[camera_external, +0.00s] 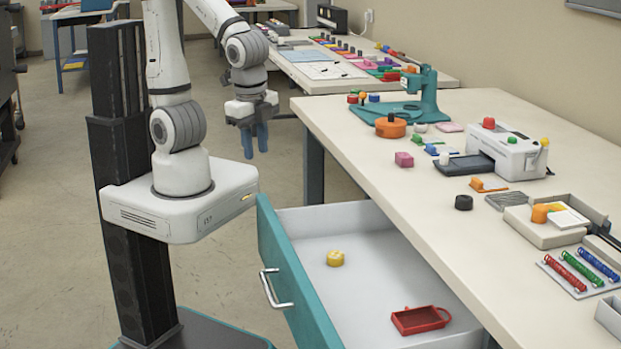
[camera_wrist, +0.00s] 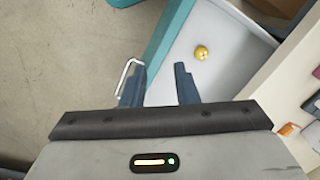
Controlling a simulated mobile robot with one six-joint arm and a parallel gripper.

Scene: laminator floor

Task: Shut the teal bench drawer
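The teal bench drawer (camera_external: 297,277) stands pulled out from under the white bench, its front panel facing left with a silver bar handle (camera_external: 271,289). Inside it lie a yellow round piece (camera_external: 335,258) and a small red tray (camera_external: 420,319). My gripper (camera_external: 254,141) hangs fingers down above and behind the drawer, apart from it. In the wrist view my gripper's blue fingers (camera_wrist: 161,82) are spread with nothing between them. The teal drawer front (camera_wrist: 172,32), the handle (camera_wrist: 128,75) and the yellow piece (camera_wrist: 201,53) show there beyond the fingers.
The white bench top (camera_external: 420,205) on the right carries a teal press (camera_external: 408,100), a white laminator (camera_external: 505,150), stampers and coils. Another bench (camera_external: 340,70) stands behind. The floor (camera_external: 225,270) left of the drawer front is clear apart from my base.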

